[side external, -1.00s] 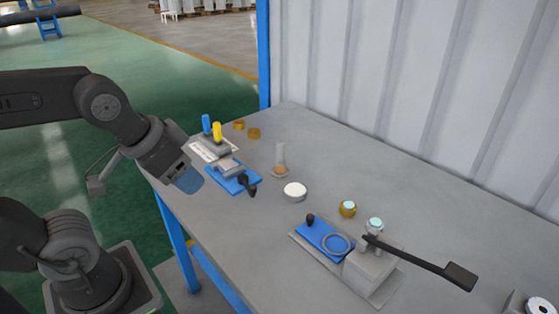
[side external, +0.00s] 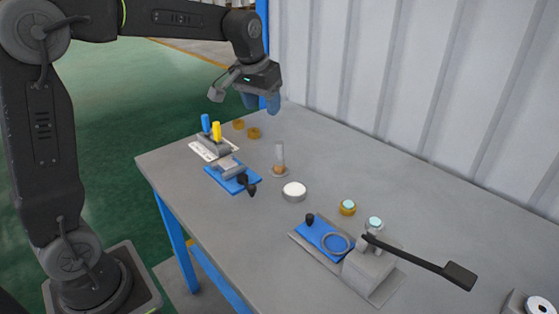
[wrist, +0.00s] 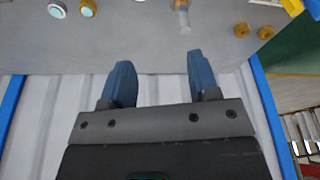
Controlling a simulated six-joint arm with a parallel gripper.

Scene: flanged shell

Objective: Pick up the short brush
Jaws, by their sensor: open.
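Two upright handles, a blue one (side external: 206,123) and a yellow one (side external: 217,131), stand in a grey holder (side external: 213,146) at the table's far left. They look like brushes, but I cannot tell which is the short one. In the wrist view, part of the yellow handle (wrist: 293,6) and a bit of the blue one (wrist: 315,9) show at the top right corner. My gripper (side external: 262,104) is open and empty, above the table's far edge, right of and higher than the holder. Its two blue fingers (wrist: 158,68) are apart in the wrist view.
A blue plate fixture (side external: 232,180), a white round dish (side external: 294,191) and a lever fixture (side external: 368,270) lie nearer. A corrugated wall (side external: 420,100) rises behind the table.

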